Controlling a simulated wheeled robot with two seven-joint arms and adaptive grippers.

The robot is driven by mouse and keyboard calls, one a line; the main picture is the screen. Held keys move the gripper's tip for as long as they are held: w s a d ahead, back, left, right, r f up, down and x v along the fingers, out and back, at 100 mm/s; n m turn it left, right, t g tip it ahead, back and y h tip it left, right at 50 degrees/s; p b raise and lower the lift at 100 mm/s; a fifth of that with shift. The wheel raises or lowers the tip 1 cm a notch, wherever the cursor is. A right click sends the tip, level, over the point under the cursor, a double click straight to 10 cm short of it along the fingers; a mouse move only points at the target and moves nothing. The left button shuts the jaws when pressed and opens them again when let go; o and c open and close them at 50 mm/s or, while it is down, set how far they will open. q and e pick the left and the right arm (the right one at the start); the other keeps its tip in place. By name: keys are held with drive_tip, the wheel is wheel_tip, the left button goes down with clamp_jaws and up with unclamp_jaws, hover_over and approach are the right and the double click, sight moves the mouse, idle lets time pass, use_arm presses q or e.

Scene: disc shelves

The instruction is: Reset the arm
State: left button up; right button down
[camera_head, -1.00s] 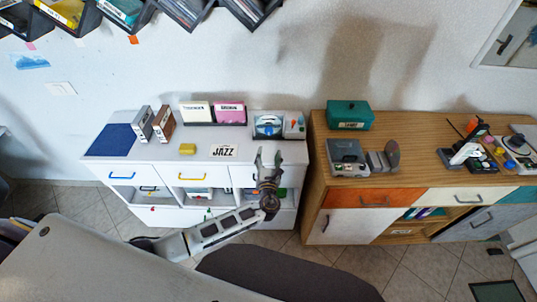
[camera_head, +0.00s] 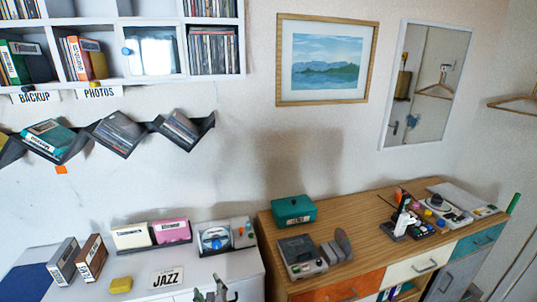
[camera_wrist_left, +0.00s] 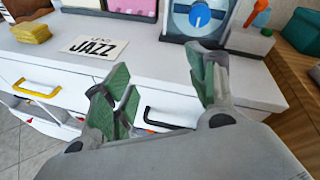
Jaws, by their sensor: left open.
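My left gripper (camera_head: 214,291) shows at the bottom edge of the head view, in front of the white cabinet (camera_head: 225,263). In the left wrist view its green-padded fingers (camera_wrist_left: 160,95) are spread apart with nothing between them. They are in front of the cabinet's drawer fronts, near a black drawer handle (camera_wrist_left: 172,119). The rest of the left arm is below the head view. My right gripper is in neither view.
The cabinet top holds a JAZZ card (camera_head: 167,278), a yellow block (camera_head: 121,285), disc boxes and a blue-dialled device (camera_head: 214,240). A wooden sideboard (camera_head: 372,237) with a teal box (camera_head: 293,210) stands to the right. Wall shelves hang above.

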use_arm(q)
drive_tip(key=s+a+r+n+g+h, duration=0.1)
drive_tip(key=s+n+g+h, duration=0.35)
drive_tip(key=s+n, duration=0.75)
drive_tip(key=s+a+r+n+g+h, duration=0.1)
drive_tip(key=s+r+n+g+h, duration=0.3)
drive_tip(key=s+n, duration=0.8)
drive_tip(key=s+f+g+y, duration=0.2)
drive_tip(key=s+f+g, duration=0.1)
drive_tip(key=f, duration=3.3)
drive_tip(key=s+a+f, duration=0.2)
drive_tip(key=s+f, duration=0.7)
drive_tip(key=s, duration=0.2)
drive_tip(key=s+a+f, duration=0.2)
drive_tip(key=s+f, duration=0.8)
drive_tip(key=s, duration=0.1)
drive_tip(key=shift+f+g, duration=0.15)
drive_tip(key=shift+g, duration=0.3)
